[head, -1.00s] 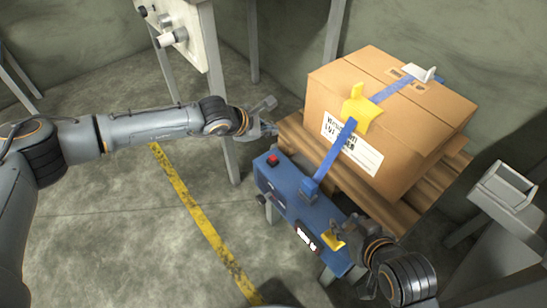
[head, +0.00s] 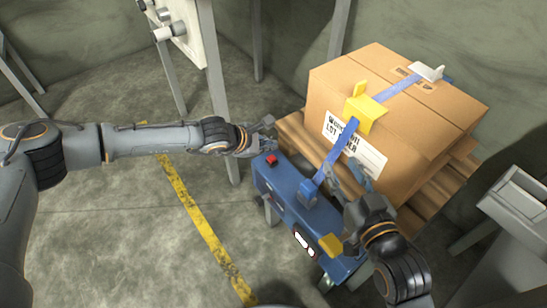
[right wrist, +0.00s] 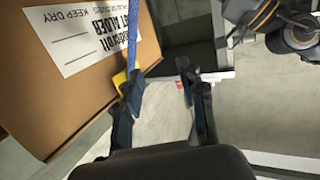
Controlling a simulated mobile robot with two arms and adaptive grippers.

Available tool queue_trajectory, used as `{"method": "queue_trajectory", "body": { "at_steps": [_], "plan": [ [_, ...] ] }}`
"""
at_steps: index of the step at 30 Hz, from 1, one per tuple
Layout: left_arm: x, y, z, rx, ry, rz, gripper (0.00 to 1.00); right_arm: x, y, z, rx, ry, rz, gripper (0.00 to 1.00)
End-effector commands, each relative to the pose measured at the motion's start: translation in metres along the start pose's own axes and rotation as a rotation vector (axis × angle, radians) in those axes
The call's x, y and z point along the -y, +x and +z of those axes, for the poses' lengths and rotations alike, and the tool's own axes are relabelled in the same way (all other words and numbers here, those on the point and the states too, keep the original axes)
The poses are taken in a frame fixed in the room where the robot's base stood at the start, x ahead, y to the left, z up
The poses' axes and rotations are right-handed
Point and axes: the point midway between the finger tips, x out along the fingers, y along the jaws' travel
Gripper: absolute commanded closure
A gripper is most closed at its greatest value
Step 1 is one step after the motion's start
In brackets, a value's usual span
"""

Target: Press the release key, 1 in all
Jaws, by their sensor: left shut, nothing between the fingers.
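A blue unit (head: 277,188) stands in front of the carton, with a raised red key (head: 271,159) at its far left end and a yellow paddle (head: 330,245) near its other end. A blue strap (head: 331,160) runs from the unit up over the carton. My left gripper (head: 268,132) is shut and empty, apart from the red key and just beyond it. My right gripper (head: 351,178) is open and empty, above the unit beside the strap and the carton's label. Its spread fingers show in the right wrist view (right wrist: 163,90).
The carton (head: 440,120) sits on a wooden pallet (head: 293,128) with a yellow corner guard (head: 366,112) under the strap. A grey stand (head: 515,200) is at the right. A white panel on legs (head: 190,38) stands at the back left.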

Motion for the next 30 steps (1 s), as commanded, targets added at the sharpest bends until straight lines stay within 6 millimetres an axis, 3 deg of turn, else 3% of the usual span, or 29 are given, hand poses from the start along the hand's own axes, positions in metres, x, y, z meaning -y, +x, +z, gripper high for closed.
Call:
{"method": "queue_trajectory", "body": {
  "at_steps": [8, 18, 30],
  "plan": [
    [0.004, 0.010, -0.006, 0.000, 0.000, 0.002, 1.00, 0.006, 0.001, -0.041, -0.235, 0.005, -0.014, 0.60],
    [0.008, 0.018, -0.011, 0.000, -0.002, 0.002, 1.00, 0.012, -0.013, -0.084, -0.487, 0.012, -0.028, 0.60],
    [0.009, 0.020, -0.012, 0.000, -0.001, 0.002, 1.00, 0.013, -0.020, -0.098, -0.570, 0.015, -0.032, 0.60]
  ]
}}
